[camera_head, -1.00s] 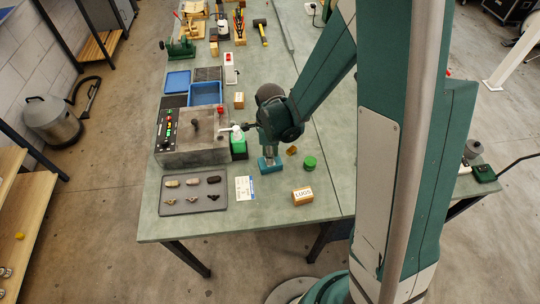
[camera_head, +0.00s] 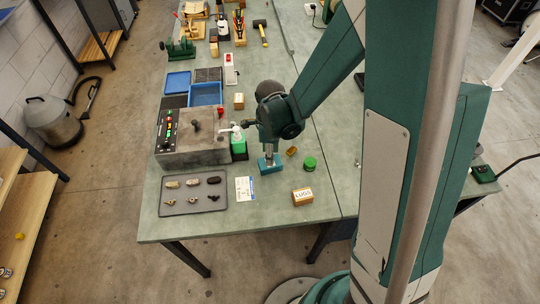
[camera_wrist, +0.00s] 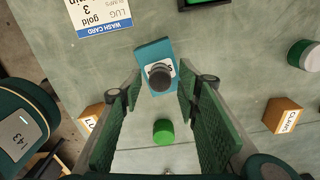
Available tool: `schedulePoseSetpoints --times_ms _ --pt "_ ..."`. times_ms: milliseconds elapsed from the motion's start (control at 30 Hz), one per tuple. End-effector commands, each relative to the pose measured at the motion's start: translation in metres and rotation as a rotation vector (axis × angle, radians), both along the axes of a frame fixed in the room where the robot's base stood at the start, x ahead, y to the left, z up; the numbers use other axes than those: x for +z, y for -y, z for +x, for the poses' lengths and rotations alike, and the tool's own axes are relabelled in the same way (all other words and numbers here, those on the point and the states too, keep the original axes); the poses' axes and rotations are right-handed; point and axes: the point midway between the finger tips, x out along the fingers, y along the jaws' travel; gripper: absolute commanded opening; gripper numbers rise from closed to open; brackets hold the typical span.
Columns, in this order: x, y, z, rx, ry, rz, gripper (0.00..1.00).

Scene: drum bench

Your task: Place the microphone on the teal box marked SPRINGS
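The teal box (camera_head: 271,164) stands on the bench below my gripper. In the wrist view its top (camera_wrist: 150,49) shows with a white label, mostly covered, with only part of the lettering visible. The microphone (camera_wrist: 160,76), with a dark round end, stands on the box in front of the label. In the head view its greyish body (camera_head: 269,147) shows upright between the box and my gripper. My gripper (camera_wrist: 159,92) is open, its two green-padded fingers apart on either side of the microphone, with gaps visible on both sides.
A green round piece (camera_head: 309,163) and a wooden LUGS block (camera_head: 302,196) stand right of the box. A wash card (camera_head: 244,189) and a grey tray (camera_head: 193,194) with several small parts lie left. A green-and-white item (camera_head: 238,144) stands close behind, left. The front bench strip is clear.

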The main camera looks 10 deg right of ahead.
Motion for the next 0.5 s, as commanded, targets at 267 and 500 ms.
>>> schedulePoseSetpoints --times_ms 267,500 --pt "0.028 0.0 0.0 0.0 0.0 0.0 0.33" --pt "0.053 0.0 0.0 0.0 0.0 0.0 0.33"
